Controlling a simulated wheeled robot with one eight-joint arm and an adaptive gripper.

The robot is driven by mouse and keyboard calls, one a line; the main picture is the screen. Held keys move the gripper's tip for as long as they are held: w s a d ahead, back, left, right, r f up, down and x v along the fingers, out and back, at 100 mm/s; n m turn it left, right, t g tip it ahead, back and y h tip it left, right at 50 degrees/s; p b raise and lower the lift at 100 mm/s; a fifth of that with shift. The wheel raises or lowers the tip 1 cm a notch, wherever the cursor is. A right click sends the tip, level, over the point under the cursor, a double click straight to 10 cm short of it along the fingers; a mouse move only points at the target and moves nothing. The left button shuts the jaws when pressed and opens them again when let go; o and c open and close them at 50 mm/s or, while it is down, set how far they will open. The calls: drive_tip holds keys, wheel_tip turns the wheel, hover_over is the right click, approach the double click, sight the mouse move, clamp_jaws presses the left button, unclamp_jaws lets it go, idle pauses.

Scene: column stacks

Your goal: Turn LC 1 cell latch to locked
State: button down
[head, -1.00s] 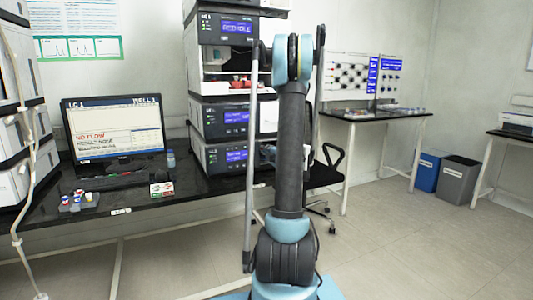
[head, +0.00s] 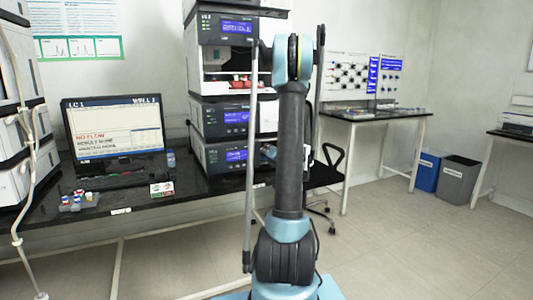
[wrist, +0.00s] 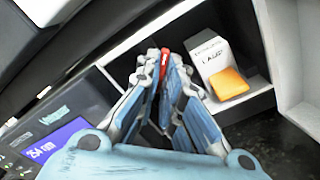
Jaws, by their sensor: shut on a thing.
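My gripper (wrist: 164,72) shows in the wrist view with its fingers closed together around a small red piece, which looks like the cell latch (wrist: 165,53). Only the tip of this latch shows between the fingertips, so its angle cannot be told. Left of the fingers is a module face with a blue display (wrist: 58,140) reading about 254 nm. The gripper and latch are hidden there by my arm.
A white box with a lamp label (wrist: 210,55) and an orange piece (wrist: 228,83) sit in an open bay right of my fingers. A monitor (head: 115,128) and a vial rack (head: 78,202) stand on the dark bench (head: 185,187). Bay walls lie close around the gripper.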

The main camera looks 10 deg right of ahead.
drive_tip(key=n, duration=0.4)
drive_tip(key=shift+n, duration=0.3)
drive_tip(key=n, duration=0.4)
drive_tip(key=shift+w, duration=0.1)
drive_tip(key=shift+n, duration=0.3)
drive_tip(key=c, duration=1.7)
unclamp_jaws()
drive_tip(key=shift+f, duration=0.1)
drive_tip(key=s, duration=0.4)
drive_tip(key=s+d, duration=0.1)
drive_tip(key=s, duration=0.2)
drive_tip(key=s+d, duration=0.1)
drive_tip(key=s, duration=0.3)
drive_tip(key=shift+s, duration=0.35)
